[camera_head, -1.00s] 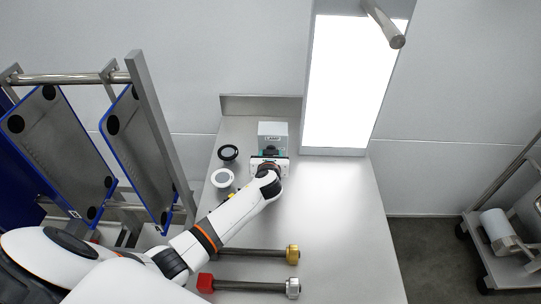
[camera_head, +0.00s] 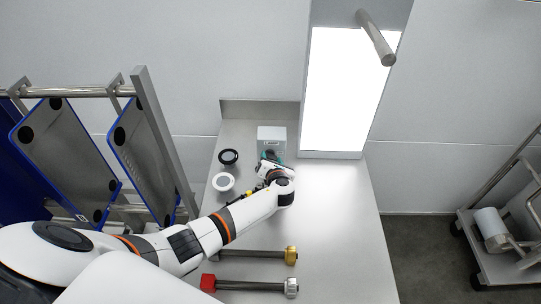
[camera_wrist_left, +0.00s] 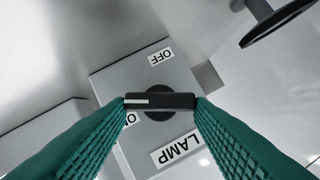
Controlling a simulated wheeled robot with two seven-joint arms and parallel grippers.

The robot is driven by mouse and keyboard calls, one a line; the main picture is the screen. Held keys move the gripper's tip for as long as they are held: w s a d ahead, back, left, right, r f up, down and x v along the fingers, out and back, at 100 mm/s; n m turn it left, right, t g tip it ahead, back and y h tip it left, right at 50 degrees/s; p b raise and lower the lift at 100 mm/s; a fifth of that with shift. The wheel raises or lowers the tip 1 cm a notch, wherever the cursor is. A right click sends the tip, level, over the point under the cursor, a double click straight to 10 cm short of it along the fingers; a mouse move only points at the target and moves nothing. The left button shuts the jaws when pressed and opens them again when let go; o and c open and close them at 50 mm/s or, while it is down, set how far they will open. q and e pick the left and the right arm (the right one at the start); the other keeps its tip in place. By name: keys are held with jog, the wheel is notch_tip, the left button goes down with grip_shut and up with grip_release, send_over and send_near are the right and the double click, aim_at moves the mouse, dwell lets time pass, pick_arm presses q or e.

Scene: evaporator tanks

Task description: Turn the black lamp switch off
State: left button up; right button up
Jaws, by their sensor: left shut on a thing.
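The black lamp switch (camera_wrist_left: 160,101) is a bar-shaped knob on a grey box (camera_wrist_left: 125,85) with labels LAMP, OFF and ON. In the left wrist view, its white mark is at the left end, close to the partly covered ON label and away from OFF. My left gripper (camera_head: 268,165) is shut on the knob, with a green finger at each end of the bar. In the head view the gripper is at the front of the grey box (camera_head: 271,134), and the knob is hidden. My right gripper is not in view.
A bright lit panel (camera_head: 346,90) stands right of the box. A black ring (camera_head: 228,157) and a white ring (camera_head: 223,182) lie left of it on the steel table (camera_head: 345,225). Two bars with red and gold ends (camera_head: 290,256) lie in front. A rack (camera_head: 155,130) stands left.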

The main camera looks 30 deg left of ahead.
pick_arm(q)
jog(key=shift+w+d+m+y, duration=0.1)
jog(key=shift+m+y, duration=0.3)
jog(key=shift+m, duration=0.3)
jog(key=shift+d+f+m+y+p, duration=0.2)
jog(key=shift+m+y+p, duration=0.1)
jog(key=shift+m+y, duration=0.55)
jog(key=shift+w+f+m+y, duration=0.1)
jog(key=shift+f+m+y, duration=0.1)
jog(key=shift+m, duration=0.4)
jog(key=shift+f+m+y, duration=0.1)
jog(key=shift+m+y, duration=0.05)
jog(key=shift+m, duration=0.4)
jog(key=shift+d+f+m+y+b, duration=0.15)
jog(key=shift+m+y+b, duration=0.6)
jog(key=shift+m, duration=0.65)
jog(key=o, duration=1)
